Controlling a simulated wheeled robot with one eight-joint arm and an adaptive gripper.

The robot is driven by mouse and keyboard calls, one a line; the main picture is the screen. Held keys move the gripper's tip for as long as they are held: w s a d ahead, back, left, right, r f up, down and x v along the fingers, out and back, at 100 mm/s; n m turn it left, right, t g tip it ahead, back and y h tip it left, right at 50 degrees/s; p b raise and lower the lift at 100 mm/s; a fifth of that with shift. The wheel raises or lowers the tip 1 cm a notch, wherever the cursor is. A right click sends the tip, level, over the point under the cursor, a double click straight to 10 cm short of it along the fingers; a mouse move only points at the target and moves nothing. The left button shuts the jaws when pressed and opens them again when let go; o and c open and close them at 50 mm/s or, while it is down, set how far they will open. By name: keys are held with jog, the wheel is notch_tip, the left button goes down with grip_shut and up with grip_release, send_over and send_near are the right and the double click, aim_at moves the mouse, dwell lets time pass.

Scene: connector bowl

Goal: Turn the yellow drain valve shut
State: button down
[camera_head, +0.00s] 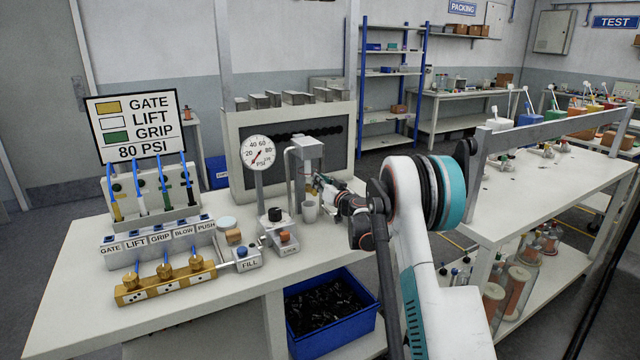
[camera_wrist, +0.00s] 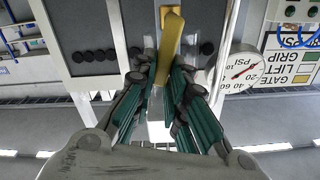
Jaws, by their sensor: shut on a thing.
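The yellow drain valve handle (camera_wrist: 171,38) shows in the wrist view as a narrow lever at the top middle, running down between the fingers. My gripper (camera_wrist: 168,72) has its two teal-padded fingers on either side of the lever, shut on it. In the head view, my gripper (camera_head: 319,184) reaches left to the grey upright unit (camera_head: 306,165) on the bench. The handle is too small and covered to make out there, and I cannot tell its exact turn angle.
A round PSI gauge (camera_head: 258,153) stands left of the gripper, its red needle pointing low. A grey cup (camera_head: 310,210) sits just below the gripper. FILL block (camera_head: 241,257) and gold valve manifold (camera_head: 166,281) are further left. A blue bin (camera_head: 332,312) sits below the bench.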

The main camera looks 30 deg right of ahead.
jog(key=d+f+m+b, duration=0.1)
jog(key=d+f+m, duration=0.3)
jog(key=m, duration=1)
jog(key=shift+f+m, duration=0.3)
jog(key=shift+f, duration=0.25)
dwell(0.3)
jog(key=c, duration=1.6)
grip_release()
